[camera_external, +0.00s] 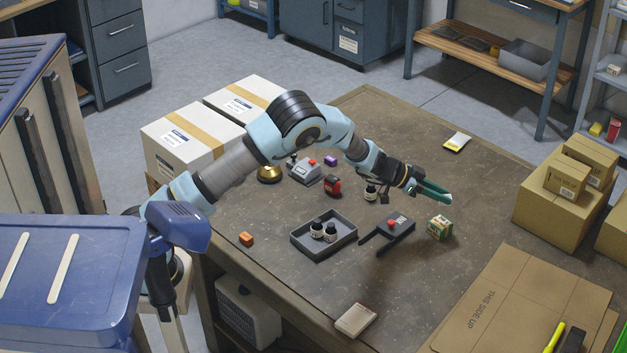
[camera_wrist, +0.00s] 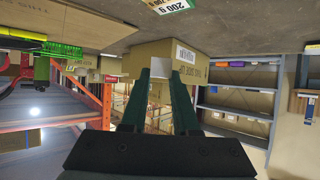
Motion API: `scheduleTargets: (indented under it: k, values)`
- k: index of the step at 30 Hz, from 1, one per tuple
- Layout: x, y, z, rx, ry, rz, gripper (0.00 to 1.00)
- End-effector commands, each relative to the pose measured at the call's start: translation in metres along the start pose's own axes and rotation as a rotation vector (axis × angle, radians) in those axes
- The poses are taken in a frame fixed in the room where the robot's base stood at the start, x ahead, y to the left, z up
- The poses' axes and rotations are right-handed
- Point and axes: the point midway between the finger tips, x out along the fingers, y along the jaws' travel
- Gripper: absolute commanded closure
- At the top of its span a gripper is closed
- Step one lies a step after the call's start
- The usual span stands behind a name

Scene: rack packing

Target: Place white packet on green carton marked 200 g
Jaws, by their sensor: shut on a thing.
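The green carton marked 200 g (camera_external: 439,228) stands on the table, just below my gripper in the outside view. Its 200 g label (camera_wrist: 171,4) shows at the top edge of the wrist view. My gripper (camera_external: 436,194) is above the table, up and to the left of the carton's right side, with its green fingers nearly level.
A grey tray (camera_external: 297,243) with small dark bottles and a dark device with a red button (camera_external: 393,224) stand left of the carton. A white and yellow packet (camera_external: 457,142) lies at the back. Brown boxes (camera_external: 560,215) stand at right. A pale box (camera_external: 355,320) lies in front.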

Motion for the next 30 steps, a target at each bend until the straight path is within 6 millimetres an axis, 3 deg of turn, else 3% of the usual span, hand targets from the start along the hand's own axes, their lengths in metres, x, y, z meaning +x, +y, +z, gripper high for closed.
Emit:
scheduleTargets:
  k: [15, 25, 26, 30]
  values:
    - [0.031, 0.000, 0.057, 0.000, -0.002, 0.001, 1.00]
    - [0.034, 0.000, 0.062, 0.000, 0.001, 0.000, 1.00]
    - [0.034, 0.000, 0.062, 0.000, 0.001, 0.000, 0.70]
    - [0.034, 0.000, 0.062, 0.000, 0.001, 0.000, 0.55]
